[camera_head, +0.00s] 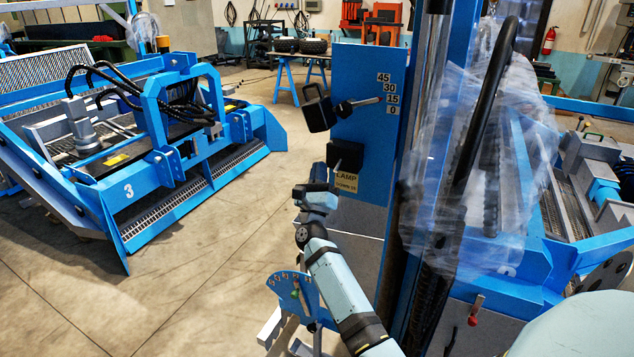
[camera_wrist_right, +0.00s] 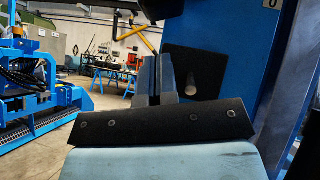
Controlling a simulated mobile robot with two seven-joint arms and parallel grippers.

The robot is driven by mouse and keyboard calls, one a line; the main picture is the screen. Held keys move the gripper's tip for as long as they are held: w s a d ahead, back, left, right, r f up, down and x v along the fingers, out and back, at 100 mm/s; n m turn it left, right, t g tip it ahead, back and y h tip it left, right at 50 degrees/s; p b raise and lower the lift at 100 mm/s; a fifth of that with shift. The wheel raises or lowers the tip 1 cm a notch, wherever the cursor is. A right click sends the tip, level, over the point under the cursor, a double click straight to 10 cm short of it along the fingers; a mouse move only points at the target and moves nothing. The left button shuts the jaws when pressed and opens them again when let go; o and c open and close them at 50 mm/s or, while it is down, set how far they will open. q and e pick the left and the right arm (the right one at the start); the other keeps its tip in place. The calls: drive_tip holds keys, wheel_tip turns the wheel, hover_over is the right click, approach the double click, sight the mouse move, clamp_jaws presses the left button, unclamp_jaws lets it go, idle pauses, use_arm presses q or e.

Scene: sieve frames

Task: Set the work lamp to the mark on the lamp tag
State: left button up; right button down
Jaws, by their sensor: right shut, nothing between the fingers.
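The black work lamp (camera_head: 317,108) is on the blue post (camera_head: 352,62), its head at the left edge. Its pointer arm (camera_head: 362,103) reaches right toward the scale (camera_head: 391,93) of 45, 30, 15 and 0; the tip looks nearest 15. The yellow lamp tag (camera_head: 346,182) reads LAMP; its lower line is too small to read surely. My right gripper (camera_head: 318,174) is shut and empty, below the lamp and left of the tag. Its fingers show in the right wrist view (camera_wrist_right: 167,78). My left gripper is not in view.
A black box (camera_head: 345,154) with a stub projects from the post above the tag. It shows beside my fingers in the right wrist view (camera_wrist_right: 204,62). Plastic wrap (camera_head: 470,170) hangs at right. A blue machine (camera_head: 150,170) stands left; floor between is clear.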

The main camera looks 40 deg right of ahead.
sight(318, 132)
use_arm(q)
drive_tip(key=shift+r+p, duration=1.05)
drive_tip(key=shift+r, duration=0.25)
use_arm(e)
drive_tip(key=shift+w+d+r, duration=0.2)
drive_tip(key=shift+w+r, duration=0.25)
drive_tip(key=shift+r, duration=0.55)
drive_tip(key=shift+w+d+r, duration=0.25)
drive_tip(key=shift+w+r, duration=0.2)
drive_tip(key=shift+r, duration=0.5)
drive_tip(key=shift+w+d+r, duration=0.2)
drive_tip(key=shift+w+r, duration=0.25)
drive_tip(key=shift+r, duration=0.55)
